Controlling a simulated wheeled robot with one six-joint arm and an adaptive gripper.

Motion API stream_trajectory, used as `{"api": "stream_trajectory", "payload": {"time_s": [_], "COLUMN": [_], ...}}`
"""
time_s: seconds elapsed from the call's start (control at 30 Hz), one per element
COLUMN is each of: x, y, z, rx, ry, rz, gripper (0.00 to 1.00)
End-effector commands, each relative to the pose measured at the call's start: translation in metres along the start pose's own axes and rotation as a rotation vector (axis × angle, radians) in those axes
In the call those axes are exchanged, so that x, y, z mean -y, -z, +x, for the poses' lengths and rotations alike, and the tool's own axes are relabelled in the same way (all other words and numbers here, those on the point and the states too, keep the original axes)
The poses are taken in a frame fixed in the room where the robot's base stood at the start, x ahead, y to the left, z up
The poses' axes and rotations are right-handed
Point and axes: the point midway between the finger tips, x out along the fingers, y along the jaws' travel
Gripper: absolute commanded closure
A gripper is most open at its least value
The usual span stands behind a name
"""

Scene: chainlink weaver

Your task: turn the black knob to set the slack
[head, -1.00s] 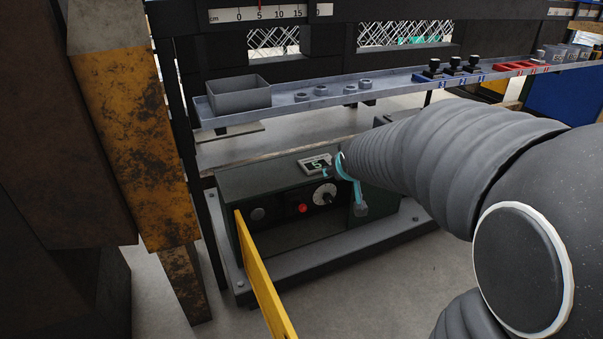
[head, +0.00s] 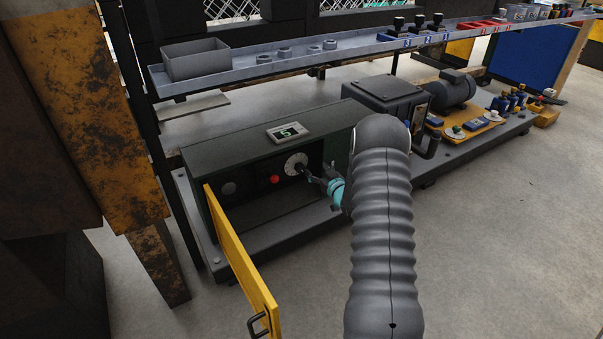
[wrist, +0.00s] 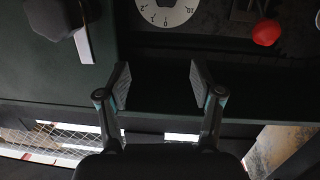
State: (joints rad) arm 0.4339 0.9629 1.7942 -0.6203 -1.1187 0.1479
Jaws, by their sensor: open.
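The white numbered dial (head: 295,163) is on the front of the dark green control box (head: 225,148). Its black knob is hard to make out in the head view, partly covered by my gripper tip. In the wrist view the dial (wrist: 175,14) is upside down at the top edge, with only the lower edge of the knob (wrist: 165,2) showing. My gripper (head: 312,176) is just in front and to the right of the dial. In the wrist view its two fingers (wrist: 160,84) are apart with nothing between them, and the dial lies above the gap.
A red button (head: 274,179) sits left of the dial; it also shows in the wrist view (wrist: 266,33). A display (head: 288,132) on top seems to read 5. An open yellow door (head: 240,262) stands at the box's left. A shelf (head: 250,69) runs above.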

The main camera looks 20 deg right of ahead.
Motion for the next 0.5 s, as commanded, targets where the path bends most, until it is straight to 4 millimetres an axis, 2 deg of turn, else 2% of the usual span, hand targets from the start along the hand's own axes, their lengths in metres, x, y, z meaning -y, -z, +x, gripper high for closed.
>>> {"api": "stream_trajectory", "payload": {"time_s": [0.03,0.2,0.33,0.5], "x": [-0.001,0.0,0.002,0.003], "y": [-0.024,-0.062,-0.077,-0.079], "z": [-0.001,-0.007,-0.01,-0.003], "rx": [-0.02,-0.096,-0.125,-0.136], "ry": [0.013,0.048,0.063,0.068], "rz": [0.016,0.051,0.066,0.068], "gripper": [0.34,0.34,0.34,0.34]}}
